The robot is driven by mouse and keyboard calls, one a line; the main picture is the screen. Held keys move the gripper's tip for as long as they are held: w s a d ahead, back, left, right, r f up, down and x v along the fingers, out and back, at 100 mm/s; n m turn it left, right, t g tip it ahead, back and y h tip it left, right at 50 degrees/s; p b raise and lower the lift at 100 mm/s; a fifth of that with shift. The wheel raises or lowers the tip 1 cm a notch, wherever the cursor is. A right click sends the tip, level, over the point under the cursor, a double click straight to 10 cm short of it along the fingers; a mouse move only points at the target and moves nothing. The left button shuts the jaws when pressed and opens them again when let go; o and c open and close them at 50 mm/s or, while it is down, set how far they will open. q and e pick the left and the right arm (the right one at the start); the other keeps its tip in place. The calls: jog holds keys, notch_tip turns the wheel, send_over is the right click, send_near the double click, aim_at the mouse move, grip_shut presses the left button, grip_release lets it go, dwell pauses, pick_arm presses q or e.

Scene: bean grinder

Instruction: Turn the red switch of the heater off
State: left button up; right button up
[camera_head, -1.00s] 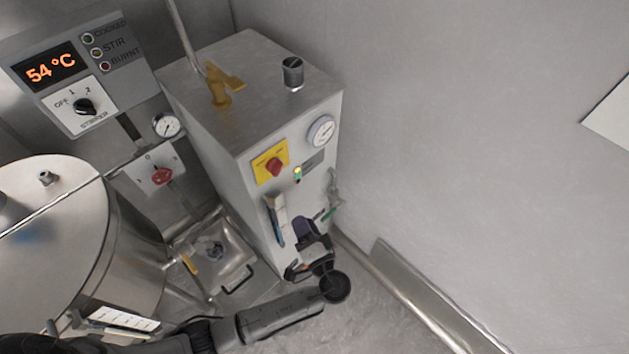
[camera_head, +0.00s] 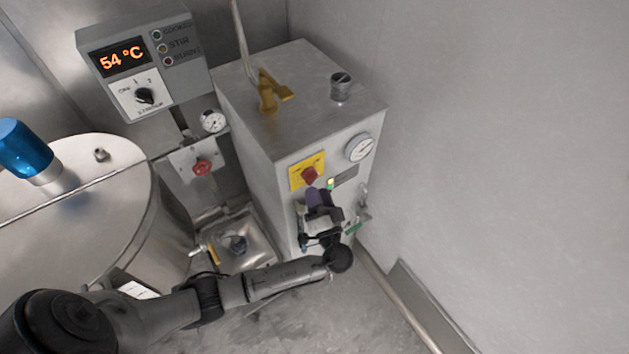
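The heater is a tall grey metal box (camera_head: 280,130) in the middle of the head view. Its red switch (camera_head: 310,175) sits on a yellow plate (camera_head: 294,180) on the front face. My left gripper (camera_head: 318,196) is just below the switch, in front of the heater, pointing up toward it. Its purple-grey fingers are seen from behind and overlap the area under the yellow plate. I cannot tell whether they touch the switch or how far apart they are. My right gripper is not in view.
A yellow lever (camera_head: 268,92) and a short cylinder (camera_head: 340,87) stand on the heater's top. A gauge (camera_head: 360,148) is on its front. A steel kettle (camera_head: 90,215), another red knob (camera_head: 202,167) and a control box (camera_head: 145,65) are at left. The wall at right is bare.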

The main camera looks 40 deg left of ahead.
aim_at(314, 181)
pick_arm(q)
jog(key=shift+x, duration=1.7)
jog(key=shift+c, duration=0.3)
grip_shut()
